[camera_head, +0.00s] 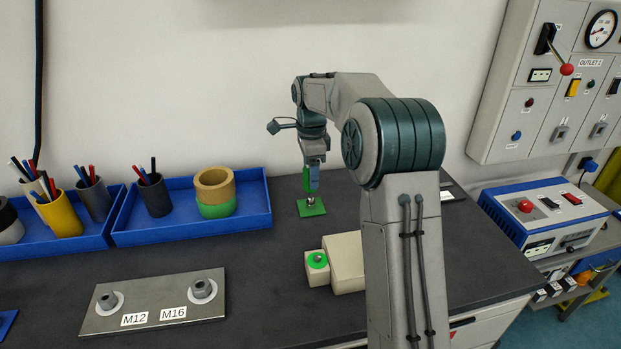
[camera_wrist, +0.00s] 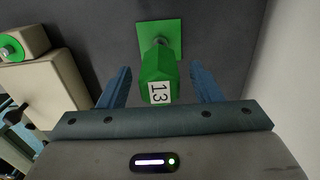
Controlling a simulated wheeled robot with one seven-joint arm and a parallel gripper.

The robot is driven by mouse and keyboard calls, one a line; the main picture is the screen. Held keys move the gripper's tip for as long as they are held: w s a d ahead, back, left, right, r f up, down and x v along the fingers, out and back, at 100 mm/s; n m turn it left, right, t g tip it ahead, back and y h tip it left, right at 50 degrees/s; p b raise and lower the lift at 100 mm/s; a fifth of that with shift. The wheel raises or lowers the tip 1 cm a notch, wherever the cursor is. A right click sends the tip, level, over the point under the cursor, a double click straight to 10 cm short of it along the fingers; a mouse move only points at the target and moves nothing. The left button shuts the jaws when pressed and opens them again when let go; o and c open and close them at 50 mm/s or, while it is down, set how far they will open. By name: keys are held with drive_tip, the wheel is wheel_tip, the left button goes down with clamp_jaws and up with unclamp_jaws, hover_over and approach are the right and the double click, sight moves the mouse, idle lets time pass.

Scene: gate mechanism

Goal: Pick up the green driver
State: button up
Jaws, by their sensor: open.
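The green driver (camera_wrist: 157,73) shows in the wrist view with a white label reading 13. It stands between the two blue fingers of my gripper (camera_wrist: 160,88), with a visible gap on each side. Its metal shaft points toward a green square plate (camera_wrist: 170,27) on the table. In the head view my gripper (camera_head: 311,180) points down above the green plate (camera_head: 311,207). The driver is mostly hidden there by the fingers. The fingers are open and not touching the driver.
A blue tray (camera_head: 192,232) with a pen cup and tape rolls lies to the left. A metal plate (camera_head: 155,303) marked M12 and M16 lies in front.

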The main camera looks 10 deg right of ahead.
drive_tip(key=shift+f, duration=0.1)
drive_tip(key=shift+c, duration=0.3)
clamp_jaws()
